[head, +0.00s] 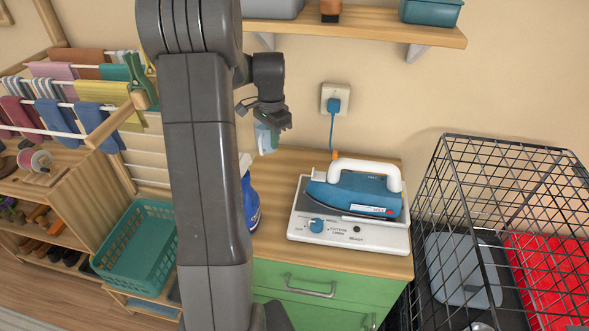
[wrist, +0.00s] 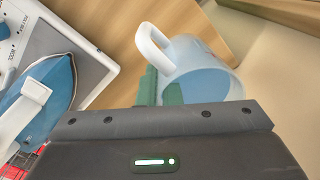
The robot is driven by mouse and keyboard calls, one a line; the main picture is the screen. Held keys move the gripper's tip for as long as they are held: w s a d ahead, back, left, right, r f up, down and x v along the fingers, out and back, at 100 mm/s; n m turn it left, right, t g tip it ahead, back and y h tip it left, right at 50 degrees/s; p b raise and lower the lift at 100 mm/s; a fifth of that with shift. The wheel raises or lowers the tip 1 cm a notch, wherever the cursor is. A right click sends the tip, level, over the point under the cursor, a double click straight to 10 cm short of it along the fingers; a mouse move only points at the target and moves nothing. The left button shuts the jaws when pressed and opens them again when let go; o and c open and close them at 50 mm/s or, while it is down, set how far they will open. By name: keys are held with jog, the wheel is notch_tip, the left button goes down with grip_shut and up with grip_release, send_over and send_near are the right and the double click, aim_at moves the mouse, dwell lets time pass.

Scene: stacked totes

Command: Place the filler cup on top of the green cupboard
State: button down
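The filler cup (wrist: 196,72) is translucent pale blue with a white handle. In the wrist view it is just beyond my gripper, with its opening facing the camera. In the head view the cup (head: 264,139) hangs below my gripper (head: 271,127), above the back left of the wooden top. My gripper appears shut on the cup's wall, with green fingers (wrist: 149,86) at its handle side; their tips are partly hidden. The green cupboard (head: 335,291) stands below, its wooden top (head: 285,168) partly hidden by my arm.
An iron (head: 355,190) rests on a white station (head: 347,232) on the cupboard top. A blue spray bottle (head: 250,200) stands left of it, partly behind my arm. A black wire cage (head: 480,180) is on the right. A shelf (head: 360,27) hangs above.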

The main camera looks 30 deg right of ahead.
jog(key=f, duration=0.4)
jog(key=shift+s+p, duration=0.3)
jog(key=shift+s, duration=0.1)
jog(key=shift+f+p, duration=0.35)
jog(key=shift+f, duration=1.7)
jog(key=shift+f, duration=0.1)
jog(key=c, duration=1.6)
grip_release()
notch_tip(320, 180, up, 12)
jog(key=b, duration=0.1)
